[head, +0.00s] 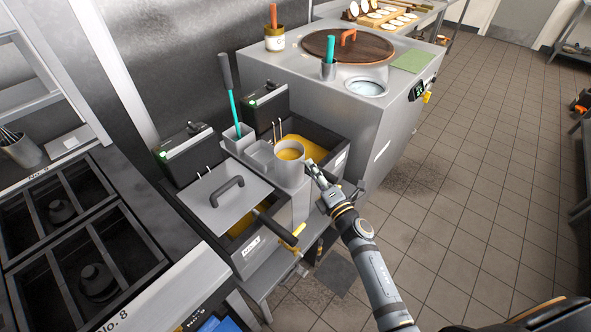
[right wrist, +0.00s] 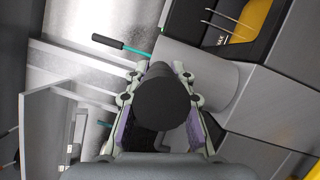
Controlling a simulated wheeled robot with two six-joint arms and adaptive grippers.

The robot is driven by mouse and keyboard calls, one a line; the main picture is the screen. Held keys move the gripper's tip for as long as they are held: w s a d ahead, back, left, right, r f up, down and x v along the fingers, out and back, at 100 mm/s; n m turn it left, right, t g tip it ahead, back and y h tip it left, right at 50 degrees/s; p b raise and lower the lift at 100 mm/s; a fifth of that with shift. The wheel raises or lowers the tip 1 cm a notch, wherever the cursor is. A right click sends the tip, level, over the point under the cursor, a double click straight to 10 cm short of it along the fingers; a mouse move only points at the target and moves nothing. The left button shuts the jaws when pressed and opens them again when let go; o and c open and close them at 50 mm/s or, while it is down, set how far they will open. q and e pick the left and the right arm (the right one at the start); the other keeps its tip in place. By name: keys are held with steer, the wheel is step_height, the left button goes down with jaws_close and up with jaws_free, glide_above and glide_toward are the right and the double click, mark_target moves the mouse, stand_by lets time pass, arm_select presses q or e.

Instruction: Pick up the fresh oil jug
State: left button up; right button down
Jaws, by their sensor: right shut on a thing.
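The fresh oil jug (head: 290,170) is a grey cylinder with yellow oil showing at its open top. It looks upright, between the two fryers in the head view. My right gripper (head: 315,173) is at its near right side. In the right wrist view, my right gripper (right wrist: 165,120) is shut around a dark round handle (right wrist: 163,95), with the jug's grey body (right wrist: 215,80) behind it. The fingers hide part of the handle. I cannot tell whether the jug's base touches a surface. My left gripper is not in view.
One fryer (head: 325,140) with yellow oil stands behind the jug. Another, with a grey lid (head: 226,201), stands to the left. A grey holder (head: 238,138) with a teal-handled tool is beside the jug. The tandoor (head: 385,130) stands behind. Open tiled floor lies right.

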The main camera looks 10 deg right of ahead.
steer(key=shift+r, duration=0.15)
steer(key=shift+r+p, duration=0.25)
steer(key=shift+p, duration=0.05)
step_height(320, 180, up, 3)
steer(key=shift+f+p, duration=0.2)
steer(key=shift+p, duration=0.7)
steer(key=s+d+r, duration=0.2)
steer(key=s+r, duration=0.7)
steer(key=s, duration=0.5)
steer(key=shift+r, duration=0.4)
steer(key=shift+w+d, duration=0.1)
steer(key=shift+d, duration=0.05)
